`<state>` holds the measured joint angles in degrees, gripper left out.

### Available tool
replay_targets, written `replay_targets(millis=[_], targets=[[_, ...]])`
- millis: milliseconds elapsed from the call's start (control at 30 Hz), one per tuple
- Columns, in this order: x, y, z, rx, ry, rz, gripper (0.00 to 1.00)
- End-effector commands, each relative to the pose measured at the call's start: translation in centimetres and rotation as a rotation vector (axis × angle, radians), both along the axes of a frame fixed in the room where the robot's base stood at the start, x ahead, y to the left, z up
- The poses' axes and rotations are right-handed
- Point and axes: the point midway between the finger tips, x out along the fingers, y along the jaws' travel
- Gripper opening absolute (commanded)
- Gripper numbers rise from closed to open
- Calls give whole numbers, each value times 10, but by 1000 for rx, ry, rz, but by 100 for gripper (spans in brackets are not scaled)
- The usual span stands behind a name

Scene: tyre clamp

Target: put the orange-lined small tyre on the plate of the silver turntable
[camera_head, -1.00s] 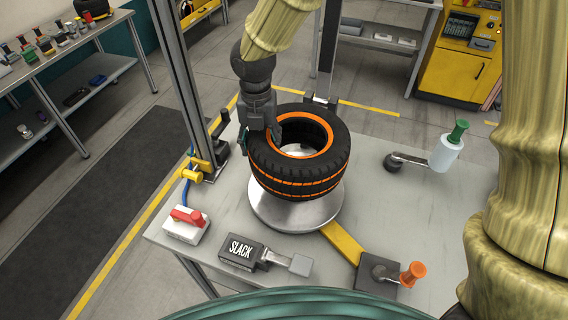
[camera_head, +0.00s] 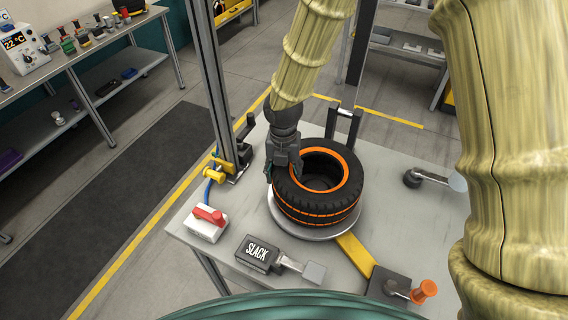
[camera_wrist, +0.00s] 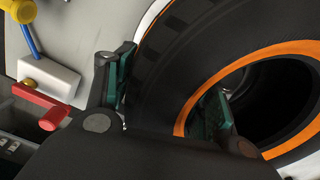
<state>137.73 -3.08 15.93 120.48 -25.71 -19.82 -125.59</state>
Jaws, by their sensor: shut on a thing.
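The orange-lined small tyre (camera_head: 318,186) lies flat on the silver turntable plate (camera_head: 300,231), or just above it; I cannot tell if it fully touches. The plate shows as a rim at the tyre's left and front. My gripper (camera_head: 281,172) is at the tyre's left side, shut on its wall. In the wrist view my gripper (camera_wrist: 172,100) has one green-padded finger outside the tread and one inside the hole of the tyre (camera_wrist: 185,62). The plate's middle is hidden by the tyre.
A white box with a red lever (camera_head: 207,222) and a block marked SLACK (camera_head: 258,253) stand at the front left. A yellow bar (camera_head: 356,255) and orange knob (camera_head: 424,291) are at the front right. A dark post (camera_head: 218,90) stands close left of my gripper.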

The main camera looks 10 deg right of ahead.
Motion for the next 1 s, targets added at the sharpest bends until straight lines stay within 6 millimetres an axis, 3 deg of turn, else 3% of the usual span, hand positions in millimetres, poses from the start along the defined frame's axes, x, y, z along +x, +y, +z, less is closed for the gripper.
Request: replay_targets(millis=[367, 400, 500, 1000], targets=[[1, 0, -7, 0, -2, 0, 0], [0, 0, -8, 0, -1, 0, 56], [0, 0, -8, 1, -1, 0, 74], [1, 0, -1, 1, -2, -1, 76]])
